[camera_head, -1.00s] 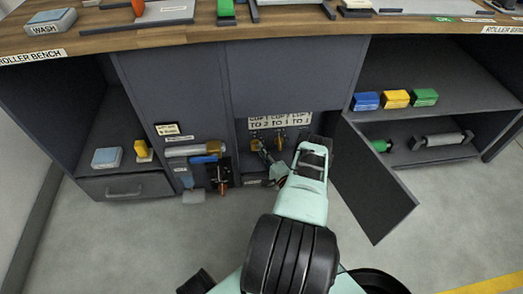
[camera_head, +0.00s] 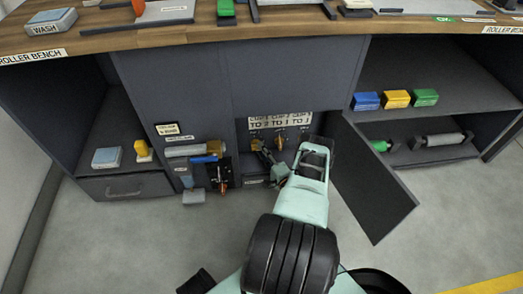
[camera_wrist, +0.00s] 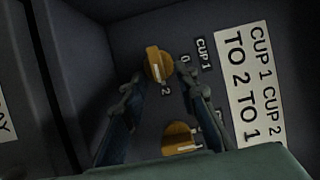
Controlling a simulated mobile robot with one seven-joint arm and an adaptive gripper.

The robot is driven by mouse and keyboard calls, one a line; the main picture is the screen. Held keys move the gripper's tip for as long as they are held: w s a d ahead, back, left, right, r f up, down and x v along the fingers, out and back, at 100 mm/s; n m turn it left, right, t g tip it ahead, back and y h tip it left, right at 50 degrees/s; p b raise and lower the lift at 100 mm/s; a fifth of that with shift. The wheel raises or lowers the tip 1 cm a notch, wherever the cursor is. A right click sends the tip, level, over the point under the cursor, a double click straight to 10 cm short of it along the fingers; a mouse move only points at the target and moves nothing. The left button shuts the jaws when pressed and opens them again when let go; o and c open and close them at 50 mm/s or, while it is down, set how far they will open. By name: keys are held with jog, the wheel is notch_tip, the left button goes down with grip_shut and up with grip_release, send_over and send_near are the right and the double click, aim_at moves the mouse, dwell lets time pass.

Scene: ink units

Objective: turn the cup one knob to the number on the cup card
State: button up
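The cup one knob (camera_wrist: 159,65) is orange with a white line, labelled CUP 1, with 0 and 2 printed beside it. The white line lies roughly towards the 2 side; I cannot tell its exact setting. The same knob (camera_head: 255,145) shows partly in the head view. The cup card (camera_wrist: 247,85) reads CUP 1 TO 2 and CUP 2 TO 1; it is also in the head view (camera_head: 280,121). My gripper (camera_wrist: 160,88) is open, its fingers apart on both sides of the knob. I cannot tell whether they touch it.
A second orange knob (camera_wrist: 180,136) sits close by, partly behind my gripper. The recess has side walls, and an open door panel (camera_head: 375,185) stands to its right. A lever box (camera_head: 220,176) is at the left. The floor in front is clear.

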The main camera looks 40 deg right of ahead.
jog(key=s, duration=0.4)
jog(key=s+a, duration=0.1)
jog(key=s, duration=0.1)
jog(key=shift+s, duration=0.35)
